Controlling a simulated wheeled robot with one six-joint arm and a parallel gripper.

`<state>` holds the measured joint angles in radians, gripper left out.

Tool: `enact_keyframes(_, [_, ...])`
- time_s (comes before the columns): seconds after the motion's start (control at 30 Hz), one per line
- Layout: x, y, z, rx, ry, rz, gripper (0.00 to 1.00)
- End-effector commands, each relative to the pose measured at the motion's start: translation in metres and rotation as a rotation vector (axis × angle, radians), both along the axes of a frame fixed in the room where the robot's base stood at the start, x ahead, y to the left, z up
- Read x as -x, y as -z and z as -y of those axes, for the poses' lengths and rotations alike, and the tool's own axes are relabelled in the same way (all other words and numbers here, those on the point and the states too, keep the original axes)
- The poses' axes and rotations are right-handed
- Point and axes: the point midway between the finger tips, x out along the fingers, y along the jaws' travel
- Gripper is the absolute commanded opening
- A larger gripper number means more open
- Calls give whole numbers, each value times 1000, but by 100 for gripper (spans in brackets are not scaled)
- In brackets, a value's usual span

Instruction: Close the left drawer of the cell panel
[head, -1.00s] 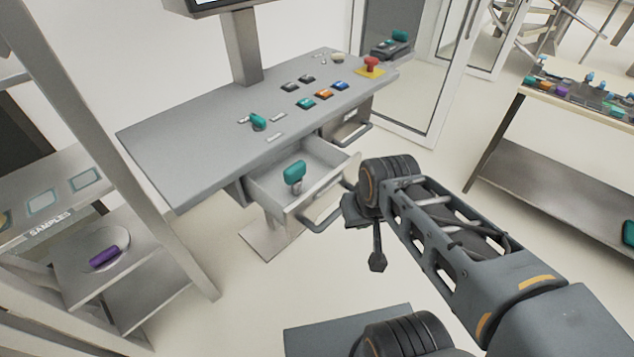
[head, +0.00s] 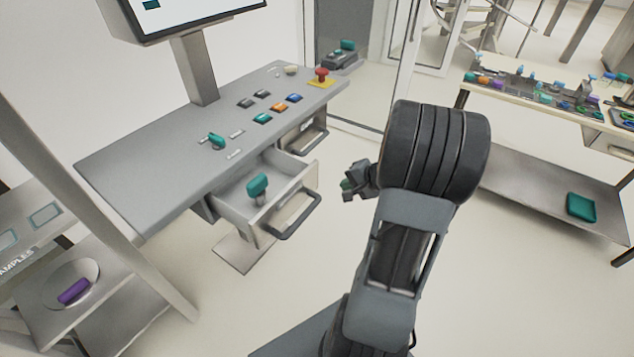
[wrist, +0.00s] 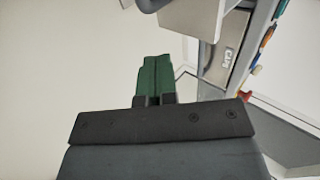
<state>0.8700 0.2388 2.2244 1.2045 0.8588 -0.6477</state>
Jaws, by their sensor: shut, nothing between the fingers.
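The left drawer (head: 238,208) of the cell panel (head: 165,160) stands pulled out, with a teal-handled item (head: 257,186) inside it. Its dark bar handle (head: 298,216) faces my arm. The right drawer (head: 302,135) looks shut under the panel's right end. My gripper (head: 350,186) is to the right of the open drawer's front, apart from it in the head view. In the wrist view its green fingers (wrist: 154,78) are together and empty. Part of a drawer (wrist: 192,18) and a dark handle (wrist: 150,4) show at that view's top edge.
A shelf rack (head: 130,240) with a purple item (head: 73,291) stands at the left. A bench (head: 545,100) with small parts and a teal bin (head: 581,207) below is at the right. A glass door (head: 400,70) stands behind.

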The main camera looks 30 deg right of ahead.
Motion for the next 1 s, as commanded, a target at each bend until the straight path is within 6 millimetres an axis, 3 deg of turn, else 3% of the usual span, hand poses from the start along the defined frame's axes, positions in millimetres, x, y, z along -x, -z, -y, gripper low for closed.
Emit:
enact_keyframes(0.47, [-58,59,-28,-3,-4,-5,0])
enact_keyframes(0.7, [-84,57,-39,0,-4,-1,0])
enact_keyframes(1.0, [-94,59,-44,0,-1,-2,0])
